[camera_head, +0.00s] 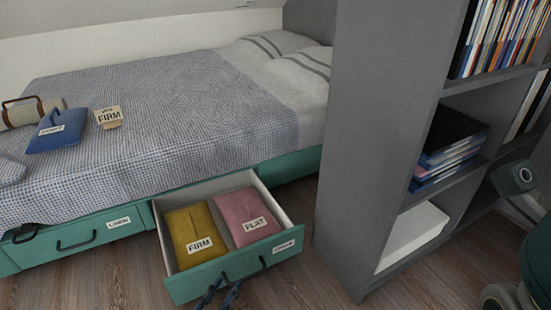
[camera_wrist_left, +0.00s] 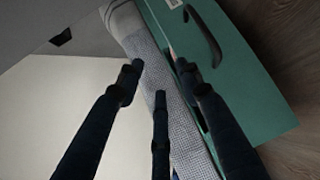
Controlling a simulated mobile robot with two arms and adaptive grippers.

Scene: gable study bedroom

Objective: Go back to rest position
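My left gripper (camera_head: 220,294) shows at the bottom of the head view, low in front of the open drawer (camera_head: 208,278). In the left wrist view its dark fingers (camera_wrist_left: 155,85) are spread apart with nothing between them. A teal front (camera_wrist_left: 255,85) with a dark handle lies beyond the fingers, and I see no grip on the handle. The drawer holds a yellow packet (camera_head: 194,225) labelled FIRM and a pink packet (camera_head: 240,212) labelled FLAT. My right gripper is in neither view.
The bed (camera_head: 170,120) carries a blue packet (camera_head: 62,128), a beige FIRM tag (camera_head: 108,117) and a rolled item (camera_head: 22,114). A grey shelf (camera_head: 370,130) stands right of the drawer. A dark wheeled thing (camera_head: 538,255) is at the right edge. Wooden floor (camera_head: 100,280) shows at the lower left.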

